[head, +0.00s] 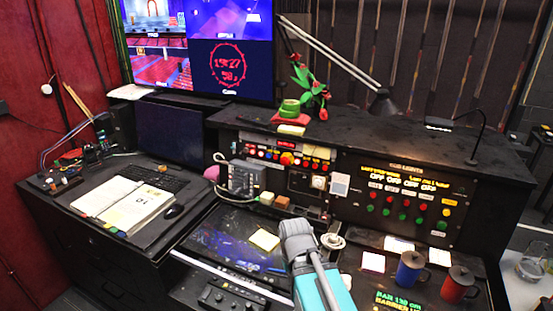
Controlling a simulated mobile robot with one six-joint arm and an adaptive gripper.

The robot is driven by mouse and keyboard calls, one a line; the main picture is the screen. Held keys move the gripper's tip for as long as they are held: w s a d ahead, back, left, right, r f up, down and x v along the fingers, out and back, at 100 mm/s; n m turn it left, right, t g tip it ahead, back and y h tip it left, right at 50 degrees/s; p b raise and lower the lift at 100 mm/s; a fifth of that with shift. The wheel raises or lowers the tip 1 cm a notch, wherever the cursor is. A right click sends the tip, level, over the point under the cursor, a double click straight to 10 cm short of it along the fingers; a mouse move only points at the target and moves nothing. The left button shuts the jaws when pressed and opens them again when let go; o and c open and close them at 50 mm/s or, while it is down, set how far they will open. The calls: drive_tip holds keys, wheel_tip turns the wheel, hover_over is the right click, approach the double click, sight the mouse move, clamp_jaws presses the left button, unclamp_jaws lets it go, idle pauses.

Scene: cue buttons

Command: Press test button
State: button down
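A black control panel (405,200) stands upright at the right of the console. It has rows of red and green buttons and glowing yellow text that reads OFF several times. A second panel section (290,155) to its left has lit small buttons and a larger red-orange one (287,158). The labels are too small to tell which one is the test button. My teal and grey arm (312,268) rises from the bottom middle, in front of the console and below the panels. No fingers of my gripper show.
A blue mug (409,268) and a red mug (458,284) stand on the desk at the lower right. A round metallic object (332,240) sits beside my arm. A notebook (125,203) lies open at left. A lamp (381,103) hangs over the console top.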

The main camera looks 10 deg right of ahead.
sight(276, 157)
drive_tip(key=w+d+r+t+h+b, duration=0.15)
drive_tip(key=w+t, duration=0.25)
drive_tip(key=w, duration=0.8)
drive_tip(key=w+d+t+b, duration=0.25)
drive_tip(key=w+t, duration=0.25)
drive_tip(key=w, duration=0.6)
drive_tip(key=w+a+r+n+t+y+b, duration=0.1)
drive_tip(key=w+a+r+n+t+b, duration=0.1)
drive_tip(key=w+r+t, duration=0.3)
drive_tip(key=w+a+r+n+t+y+b, duration=0.2)
drive_tip(key=w+r+t, duration=0.4)
drive_tip(key=w, duration=0.6)
drive_tip(key=shift+w+a+r+n, duration=0.25)
drive_tip(key=shift+a+r+n, duration=0.5)
drive_tip(key=shift+a, duration=0.1)
drive_tip(key=shift+w+d+f+b, duration=0.25)
drive_tip(key=shift+w+d, duration=0.55)
drive_tip(key=shift+w, duration=0.3)
drive_tip(key=shift+w+d+f+b, duration=0.25)
drive_tip(key=shift+w+d, duration=0.55)
drive_tip(key=shift+w, duration=0.3)
drive_tip(key=shift+w+d+f+b, duration=0.15)
drive_tip(key=shift+w+d+b, duration=0.1)
drive_tip(key=shift+w+d, duration=0.7)
drive_tip(key=shift+w, duration=0.35)
